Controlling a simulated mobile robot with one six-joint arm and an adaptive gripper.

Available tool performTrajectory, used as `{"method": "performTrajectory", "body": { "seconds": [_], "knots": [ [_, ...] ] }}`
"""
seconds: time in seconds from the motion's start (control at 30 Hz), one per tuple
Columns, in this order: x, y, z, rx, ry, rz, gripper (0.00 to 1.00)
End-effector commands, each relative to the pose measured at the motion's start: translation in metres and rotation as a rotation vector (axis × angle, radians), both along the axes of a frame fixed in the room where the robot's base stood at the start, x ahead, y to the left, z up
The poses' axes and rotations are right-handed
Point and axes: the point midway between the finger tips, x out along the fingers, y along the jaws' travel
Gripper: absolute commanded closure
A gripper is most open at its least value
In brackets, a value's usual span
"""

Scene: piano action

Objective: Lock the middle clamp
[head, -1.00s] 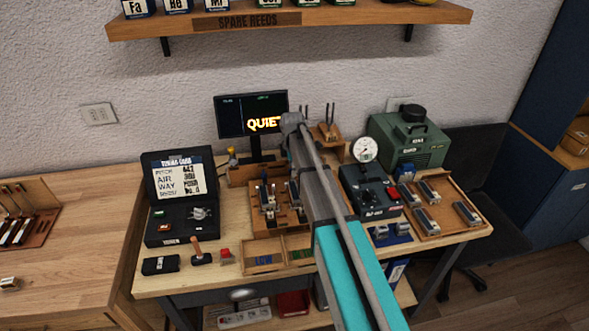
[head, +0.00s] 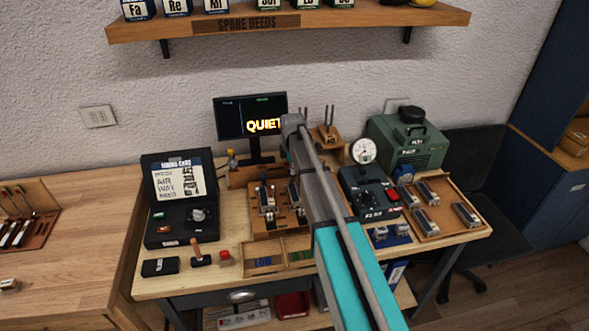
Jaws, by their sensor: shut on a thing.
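A wooden fixture (head: 276,222) stands on the bench in the head view. One metal clamp (head: 266,197) stands on its left part, and another clamp (head: 295,194) shows beside my arm. My arm crosses the fixture's right side and hides part of it, so I cannot tell which clamp is the middle one or whether it is locked. The arm's wrist end is above the back of the fixture. My gripper's fingers are hidden behind the arm.
A monitor (head: 250,117) stands behind the fixture. An open black case (head: 178,232) is at left, and a dark control box (head: 369,193) with a gauge (head: 363,151) is at right. A wooden tray (head: 452,229) with metal blocks lies farther right. A divided tray (head: 262,267) is in front.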

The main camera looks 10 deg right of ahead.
Motion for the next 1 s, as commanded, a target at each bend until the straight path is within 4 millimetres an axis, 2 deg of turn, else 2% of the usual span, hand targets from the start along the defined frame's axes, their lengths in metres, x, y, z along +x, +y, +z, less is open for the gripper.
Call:
{"method": "performTrajectory", "body": {
  "seconds": [0.37, 1.0],
  "knots": [
    [-0.0042, 0.0027, -0.0016, 0.003, 0.008, -0.18, 1.0],
    [-0.005, 0.0044, -0.0019, 0.006, 0.01, -0.767, 1.0]
  ]
}}
